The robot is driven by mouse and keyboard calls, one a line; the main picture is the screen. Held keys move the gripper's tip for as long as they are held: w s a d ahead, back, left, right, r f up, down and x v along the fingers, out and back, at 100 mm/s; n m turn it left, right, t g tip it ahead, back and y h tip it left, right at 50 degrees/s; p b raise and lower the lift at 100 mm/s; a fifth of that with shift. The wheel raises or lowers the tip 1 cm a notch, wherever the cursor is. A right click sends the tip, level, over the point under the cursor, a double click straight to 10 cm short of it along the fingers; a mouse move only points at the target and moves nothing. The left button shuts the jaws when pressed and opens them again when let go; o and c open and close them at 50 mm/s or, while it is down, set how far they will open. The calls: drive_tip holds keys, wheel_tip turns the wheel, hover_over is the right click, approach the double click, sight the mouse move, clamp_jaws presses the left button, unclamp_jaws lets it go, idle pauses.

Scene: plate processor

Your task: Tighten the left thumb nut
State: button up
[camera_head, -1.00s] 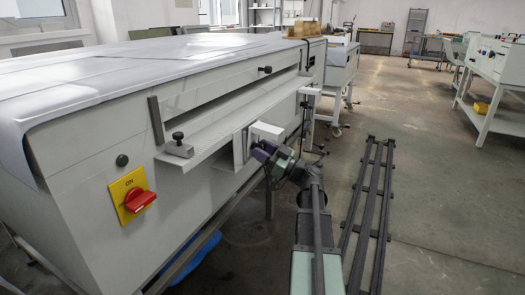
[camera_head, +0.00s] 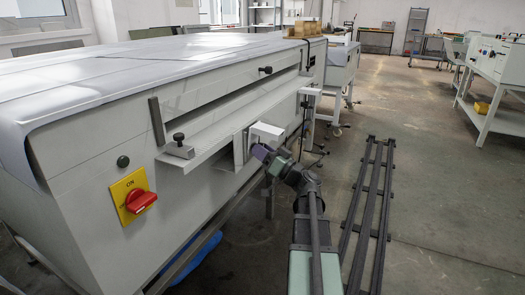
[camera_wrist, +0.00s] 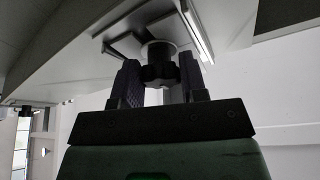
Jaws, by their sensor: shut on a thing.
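The left thumb nut (camera_wrist: 158,52) is a dark round knob on the underside of a light bracket, seen in the wrist view. My gripper (camera_wrist: 160,72) is below it, with its two ridged fingers on either side of the knob, shut on it. In the head view my gripper (camera_head: 259,152) is just under the white bracket (camera_head: 266,132) on the front of the grey machine. The nut itself is hidden there by the bracket and gripper.
The grey plate processor (camera_head: 90,190) fills the left, with a ledge (camera_head: 215,142) that carries a clamp with a black knob (camera_head: 179,138). A second white bracket (camera_head: 310,91) is farther along. Floor rails (camera_head: 367,215) lie to the right.

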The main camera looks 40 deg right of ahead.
drive_tip(key=m+h, duration=0.1)
drive_tip(key=m, duration=0.1)
drive_tip(key=m+h+p, duration=0.1)
drive_tip(key=m, duration=0.2)
drive_tip(key=shift+s+a+r, duration=0.1)
drive_tip(key=shift+r, duration=0.1)
drive_tip(key=shift+m+g+h+p, duration=0.4)
drive_tip(key=shift+m+h+p, duration=0.45)
drive_tip(key=shift+m, duration=0.85)
drive_tip(key=o, duration=0.9)
drive_tip(key=b+v, duration=0.2)
drive_tip(key=v, duration=0.8)
drive_tip(key=shift+s+f+b, duration=0.1)
drive_tip(key=shift+s+b, duration=0.3)
